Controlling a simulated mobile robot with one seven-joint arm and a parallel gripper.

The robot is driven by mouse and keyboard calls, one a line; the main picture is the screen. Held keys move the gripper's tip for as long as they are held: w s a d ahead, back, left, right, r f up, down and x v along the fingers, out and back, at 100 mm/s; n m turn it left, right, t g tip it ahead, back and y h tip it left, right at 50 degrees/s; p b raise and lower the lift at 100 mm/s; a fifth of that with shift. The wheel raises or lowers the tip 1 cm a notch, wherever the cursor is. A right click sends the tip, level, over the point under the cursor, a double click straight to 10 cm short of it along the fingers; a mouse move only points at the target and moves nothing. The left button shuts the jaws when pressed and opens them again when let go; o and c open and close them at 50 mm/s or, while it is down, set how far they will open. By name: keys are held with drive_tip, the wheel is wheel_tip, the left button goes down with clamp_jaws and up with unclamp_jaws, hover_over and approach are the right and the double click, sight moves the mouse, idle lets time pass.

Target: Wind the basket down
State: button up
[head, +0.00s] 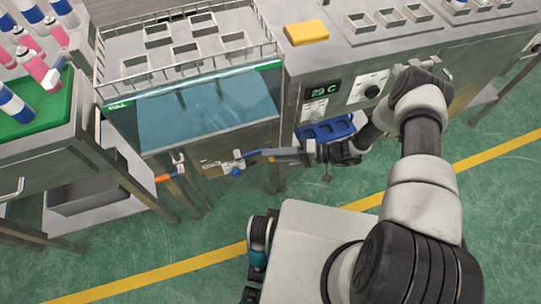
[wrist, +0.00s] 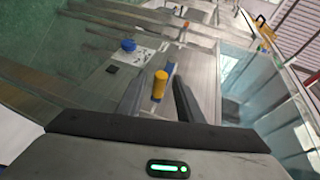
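The basket (head: 150,68) is a metal tray with several empty square holders, seen in the head view at the top of the glass-fronted water tank (head: 205,110). It appears to sit high, above the blue water. A crank handle (wrist: 160,86), an orange-yellow grip with blue at its base, stands on the tank's front side in the wrist view. My gripper (wrist: 158,100) is open, with one finger on each side of the handle and gaps showing. In the head view my gripper (head: 268,156) is low at the tank's right front; the handle's grip is hard to make out there.
A blue knob (head: 236,172) sits beside the crank, and also shows in the wrist view (wrist: 128,45). A control panel (head: 322,90) reads 29 C, right of the tank. A yellow block (head: 306,32) lies above it. The floor in front is clear.

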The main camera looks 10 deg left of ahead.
drive_tip(key=shift+s+a+f, duration=0.1)
drive_tip(key=shift+a+f, duration=0.05)
drive_tip(key=shift+a, duration=0.4)
clamp_jaws()
